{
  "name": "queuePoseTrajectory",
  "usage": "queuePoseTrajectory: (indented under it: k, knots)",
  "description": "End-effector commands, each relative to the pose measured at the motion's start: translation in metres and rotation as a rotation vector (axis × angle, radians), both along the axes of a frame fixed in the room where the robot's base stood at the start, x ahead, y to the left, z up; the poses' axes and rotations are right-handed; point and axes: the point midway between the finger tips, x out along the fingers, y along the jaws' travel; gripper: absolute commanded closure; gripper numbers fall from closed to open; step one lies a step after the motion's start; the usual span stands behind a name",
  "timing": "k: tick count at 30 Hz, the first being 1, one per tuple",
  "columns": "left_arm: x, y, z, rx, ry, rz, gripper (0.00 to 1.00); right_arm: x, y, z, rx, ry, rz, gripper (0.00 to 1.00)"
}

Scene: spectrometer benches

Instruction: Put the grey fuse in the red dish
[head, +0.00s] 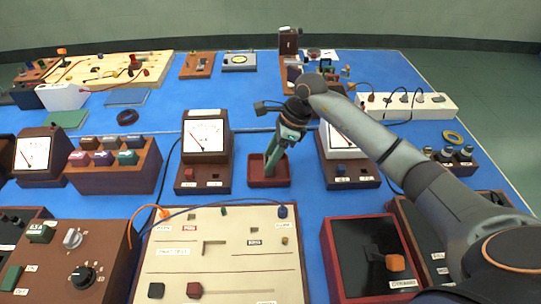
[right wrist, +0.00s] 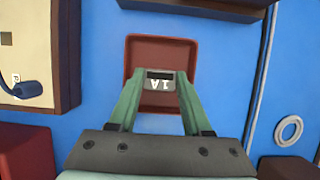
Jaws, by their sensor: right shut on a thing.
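The red dish (head: 269,183) is a small square tray on the blue bench, between two meters. It also shows in the right wrist view (right wrist: 162,50), below my fingertips. My right gripper (head: 270,166) points down at the dish with its green fingers. In the right wrist view, my right gripper (right wrist: 159,86) is shut on the grey fuse (right wrist: 159,75), a small block with "1A" marked on it. The fuse overlaps the dish in that view; I cannot tell whether it touches the dish. In the head view the fuse is too small to make out. My left gripper is out of view.
A meter (head: 204,140) stands left of the dish, and another meter (head: 340,145) stands right of it, partly behind my arm. A cream circuit board (head: 220,255) lies in front. A row of coloured blocks stands in a brown rack (head: 113,181) farther left.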

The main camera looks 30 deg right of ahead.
Motion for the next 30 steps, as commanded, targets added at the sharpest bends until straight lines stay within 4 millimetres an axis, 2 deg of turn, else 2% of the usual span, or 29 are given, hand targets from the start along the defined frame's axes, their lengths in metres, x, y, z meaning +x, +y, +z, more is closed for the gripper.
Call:
queuePoseTrajectory:
  k: [5,6,13,23,26,30]
  knots:
    - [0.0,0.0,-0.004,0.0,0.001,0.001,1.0,0.0,0.0,-0.004,0.0,0.0,0.0,1.0]
    - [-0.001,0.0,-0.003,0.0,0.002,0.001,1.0,0.0,0.0,-0.003,0.0,0.0,0.0,0.48]
    - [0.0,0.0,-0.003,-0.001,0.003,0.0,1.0,0.0,0.0,-0.002,0.0,0.001,0.0,0.22]
    - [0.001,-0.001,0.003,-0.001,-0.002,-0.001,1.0,0.0,0.001,0.002,0.0,0.001,0.0,0.21]
    - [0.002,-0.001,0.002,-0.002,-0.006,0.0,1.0,-0.001,-0.004,0.012,-0.001,-0.002,-0.001,0.21]
    - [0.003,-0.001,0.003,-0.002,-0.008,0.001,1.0,-0.006,-0.015,0.039,-0.002,-0.005,-0.001,0.21]
